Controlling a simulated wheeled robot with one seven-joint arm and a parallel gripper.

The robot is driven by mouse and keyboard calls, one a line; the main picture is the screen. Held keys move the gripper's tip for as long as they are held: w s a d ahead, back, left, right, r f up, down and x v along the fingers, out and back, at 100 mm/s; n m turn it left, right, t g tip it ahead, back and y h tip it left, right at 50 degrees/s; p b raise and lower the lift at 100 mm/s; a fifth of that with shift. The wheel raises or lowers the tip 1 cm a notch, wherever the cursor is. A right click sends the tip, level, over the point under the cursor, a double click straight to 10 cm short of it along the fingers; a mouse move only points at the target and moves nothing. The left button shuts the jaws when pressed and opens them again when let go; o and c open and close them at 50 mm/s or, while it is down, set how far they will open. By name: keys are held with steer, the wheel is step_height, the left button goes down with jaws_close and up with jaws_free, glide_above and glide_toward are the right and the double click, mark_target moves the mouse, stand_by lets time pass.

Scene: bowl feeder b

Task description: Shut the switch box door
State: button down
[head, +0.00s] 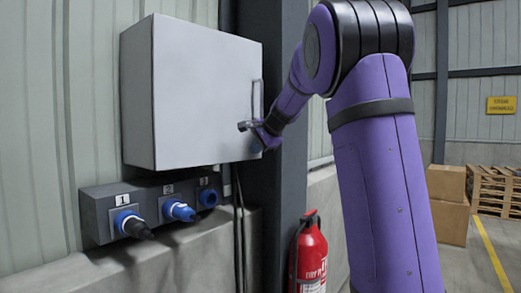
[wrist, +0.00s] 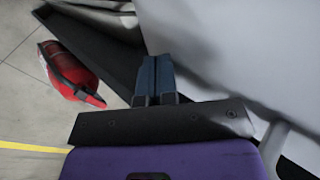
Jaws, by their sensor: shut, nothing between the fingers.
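The grey switch box (head: 140,95) hangs on the wall at left in the head view. Its plain door (head: 205,90) covers the front and looks flush or nearly so; I cannot tell if a narrow gap is left at its right edge. A vertical handle (head: 257,97) is on the door's right side. My gripper (head: 256,146) is at the door's lower right corner, below the handle. In the wrist view, its blue fingers (wrist: 154,62) are together and empty, beside the pale door surface (wrist: 250,45). Whether they touch it is unclear.
A row of numbered sockets with blue plugs (head: 180,209) is below the box. A dark post (head: 285,60) stands right of it, with a red fire extinguisher (head: 311,255) at its foot. Cardboard boxes (head: 447,200) and pallets (head: 497,190) are at far right.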

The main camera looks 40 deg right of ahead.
steer(key=shift+n+y, duration=0.7)
steer(key=shift+n, duration=0.2)
steer(key=w, duration=0.5)
steer(key=shift+w+a, duration=0.2)
steer(key=shift+w, duration=0.35)
steer(key=shift+w+a+r+n+y, duration=0.1)
steer(key=shift+a+n+y, duration=0.1)
steer(key=shift+n+y, duration=0.1)
